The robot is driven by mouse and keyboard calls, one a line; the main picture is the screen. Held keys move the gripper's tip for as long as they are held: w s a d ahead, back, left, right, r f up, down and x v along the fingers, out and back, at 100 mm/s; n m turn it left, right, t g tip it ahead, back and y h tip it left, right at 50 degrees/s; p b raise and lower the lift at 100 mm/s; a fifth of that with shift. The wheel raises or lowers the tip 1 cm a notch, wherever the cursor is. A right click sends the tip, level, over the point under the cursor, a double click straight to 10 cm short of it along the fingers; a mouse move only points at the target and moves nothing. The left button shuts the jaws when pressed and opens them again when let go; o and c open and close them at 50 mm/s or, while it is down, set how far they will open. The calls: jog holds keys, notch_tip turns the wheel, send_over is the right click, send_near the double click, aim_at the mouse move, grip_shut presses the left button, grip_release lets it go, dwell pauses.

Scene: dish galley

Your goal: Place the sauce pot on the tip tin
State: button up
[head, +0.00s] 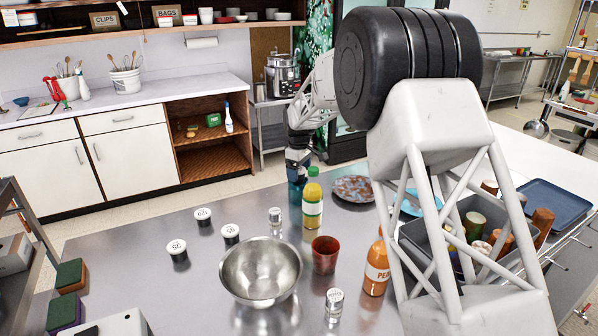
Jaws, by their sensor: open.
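My gripper (297,168) is small in the head view, beyond the far edge of the steel table and behind the green-capped bottle; it is open, with nothing seen between its fingers. No thing is clearly readable as the sauce pot or the tip tin. Three small dark pots with white lettered tops stand on the left of the table: one at the back (203,216), one to its right (231,234) and one in front (177,250). Two small labelled metal containers stand upright, one behind the steel bowl (275,216) and one to its right (334,302). Their lettering is too small to read.
A steel bowl (260,271), red cup (325,255), green-capped bottle (313,200), orange bottle (377,266) and speckled plate (353,189) stand mid-table. A grey bin (415,238) of cups and a blue tray (553,205) are at right. The table's left part has free room.

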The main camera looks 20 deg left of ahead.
aim_at(301, 170)
notch_tip(301, 170, up, 12)
dwell(0.6)
jog(key=shift+r, duration=0.1)
dwell(0.8)
jog(key=s+d+r+m, duration=0.2)
jog(key=s+d+r, duration=0.2)
jog(key=s+d, duration=0.45)
jog(key=s+d+r+m+t, duration=0.1)
jog(key=s+d+r+m, duration=0.3)
jog(key=d, duration=0.8)
jog(key=s+d+r+m, duration=0.1)
jog(key=s+d+r, duration=0.2)
jog(key=s+d, duration=0.6)
jog(key=s+d+f+m, duration=0.3)
jog(key=s+d, duration=0.3)
jog(key=s, duration=0.5)
jog(key=s+d+f+m+t, duration=0.1)
jog(key=s+d+f+m, duration=0.2)
jog(key=s+d, duration=0.4)
jog(key=s+d+f+m, duration=0.3)
jog(key=s+d, duration=0.3)
jog(key=s, duration=1)
jog(key=shift+d+f+t, duration=0.15)
jog(key=shift+f+t, duration=0.05)
jog(key=shift+t, duration=0.1)
